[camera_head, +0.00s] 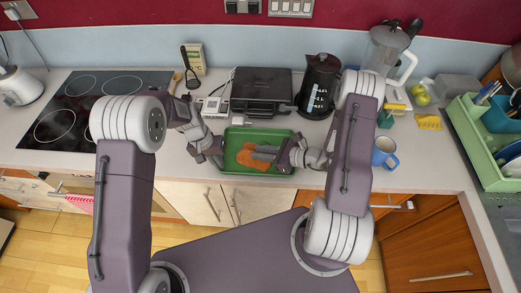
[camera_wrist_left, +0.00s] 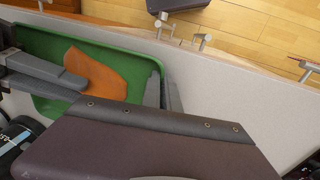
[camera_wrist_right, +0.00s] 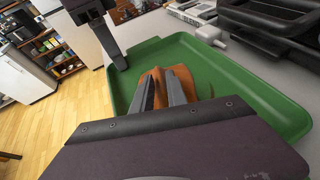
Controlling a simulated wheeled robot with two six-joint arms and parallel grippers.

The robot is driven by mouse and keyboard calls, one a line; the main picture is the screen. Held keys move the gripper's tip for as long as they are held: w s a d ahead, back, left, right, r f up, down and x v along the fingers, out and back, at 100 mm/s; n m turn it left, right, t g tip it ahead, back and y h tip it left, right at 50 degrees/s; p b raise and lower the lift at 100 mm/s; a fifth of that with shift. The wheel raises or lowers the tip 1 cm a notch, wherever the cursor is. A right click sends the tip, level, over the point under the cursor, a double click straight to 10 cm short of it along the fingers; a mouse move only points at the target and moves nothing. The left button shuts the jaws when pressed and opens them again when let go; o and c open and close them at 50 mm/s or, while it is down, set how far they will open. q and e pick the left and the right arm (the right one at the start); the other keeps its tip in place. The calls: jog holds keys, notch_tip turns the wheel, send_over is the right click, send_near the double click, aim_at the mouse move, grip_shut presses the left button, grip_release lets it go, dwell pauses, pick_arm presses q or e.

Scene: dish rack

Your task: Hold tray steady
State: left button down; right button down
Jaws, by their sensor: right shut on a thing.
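The green tray (camera_head: 229,164) lies on the counter near its front edge, with an orange-brown cloth (camera_head: 246,158) crumpled inside. My left gripper (camera_head: 218,158) is at the tray's left rim. In the left wrist view its fingers (camera_wrist_left: 162,92) stand close together at the rim, one over the tray's inside and one over its outside. I cannot tell whether they press on it. My right gripper (camera_head: 257,153) is shut on the cloth inside the tray. In the right wrist view the cloth (camera_wrist_right: 182,76) shows between and behind its fingers (camera_wrist_right: 161,92).
A black grill (camera_head: 261,88) and a dark kettle (camera_head: 318,85) stand behind the tray. A blue mug (camera_head: 384,152) stands to its right, and a green dish rack (camera_head: 470,135) is at the far right. The black hob (camera_head: 85,110) is on the left. Bare counter lies beside the tray.

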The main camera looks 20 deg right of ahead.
jog(key=shift+w+d+f, duration=0.1)
jog(key=shift+w+d, duration=0.25)
jog(key=shift+w, duration=0.5)
jog(key=shift+w+d, duration=0.35)
jog(key=shift+w, duration=0.45)
jog(key=shift+s+d, duration=0.2)
jog(key=shift+d, duration=0.4)
jog(key=shift+s+a, duration=0.4)
jog(key=shift+s, duration=0.5)
jog(key=shift+s+a, duration=0.35)
jog(key=shift+s, duration=0.5)
jog(key=shift+r, duration=0.2)
jog(key=shift+w+d+f, duration=0.1)
jog(key=shift+w+d, duration=0.25)
jog(key=shift+w, duration=0.5)
jog(key=shift+w+d+f, duration=0.1)
jog(key=shift+w+d, duration=0.25)
jog(key=shift+w, duration=0.5)
jog(key=shift+r, duration=3.1)
